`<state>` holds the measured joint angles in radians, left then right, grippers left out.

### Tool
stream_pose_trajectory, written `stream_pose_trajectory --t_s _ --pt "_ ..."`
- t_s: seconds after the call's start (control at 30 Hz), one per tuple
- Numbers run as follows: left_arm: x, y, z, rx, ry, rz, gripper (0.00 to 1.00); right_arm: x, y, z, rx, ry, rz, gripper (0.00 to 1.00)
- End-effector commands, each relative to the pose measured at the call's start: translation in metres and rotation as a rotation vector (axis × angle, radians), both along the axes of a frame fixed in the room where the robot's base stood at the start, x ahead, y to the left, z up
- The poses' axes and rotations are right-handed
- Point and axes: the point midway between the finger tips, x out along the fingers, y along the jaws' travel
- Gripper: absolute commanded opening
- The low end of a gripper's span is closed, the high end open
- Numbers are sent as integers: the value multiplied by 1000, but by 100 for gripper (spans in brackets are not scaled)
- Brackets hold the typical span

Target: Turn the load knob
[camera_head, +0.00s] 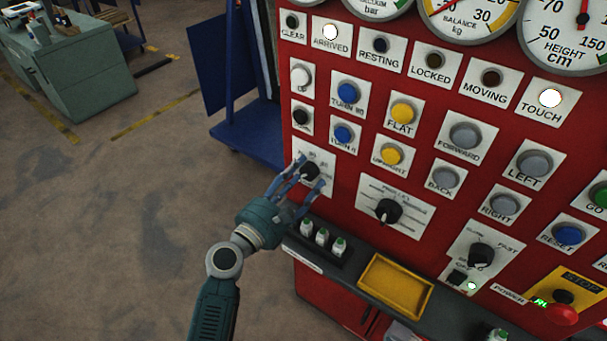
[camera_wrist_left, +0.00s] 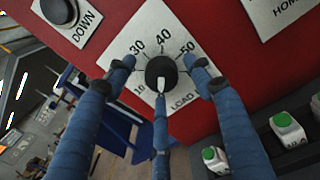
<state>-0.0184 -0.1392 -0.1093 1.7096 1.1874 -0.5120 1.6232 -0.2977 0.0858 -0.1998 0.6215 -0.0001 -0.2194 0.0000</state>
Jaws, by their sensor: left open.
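The load knob (camera_wrist_left: 161,72) is a black round knob with a white pointer line on a white plate (camera_wrist_left: 147,28) marked 10, 30, 40, 50 and LOAD. In the wrist view its white pointer faces down, toward the lower finger. In the head view the knob (camera_head: 310,172) is at the left of the red panel. My left gripper (camera_head: 298,183) is open, its blue fingers spread around the knob; it also shows in the wrist view (camera_wrist_left: 160,80). I cannot tell whether any fingertip touches the knob. My right gripper is not in view.
The red panel (camera_head: 345,214) carries several buttons, lamps and gauges. Another black knob (camera_head: 388,211) is right of the load knob. Below are several green-topped white items (camera_head: 322,237) and a yellow tray (camera_head: 397,284) on a dark ledge. Open floor lies to the left.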

Motion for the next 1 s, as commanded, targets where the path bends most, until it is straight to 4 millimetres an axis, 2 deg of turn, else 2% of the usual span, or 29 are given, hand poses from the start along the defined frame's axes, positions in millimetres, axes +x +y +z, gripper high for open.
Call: stream_pose_trajectory --t_s 0.1,0.37,0.6,1.0 --pt "5 -4 0 0 0 -1 53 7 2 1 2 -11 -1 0" --pt "6 -4 0 1 0 0 53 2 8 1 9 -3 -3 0" --pt "6 -4 0 0 0 -1 10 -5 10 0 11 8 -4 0" --pt "5 -5 1 24 -20 -2 9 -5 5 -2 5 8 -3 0"
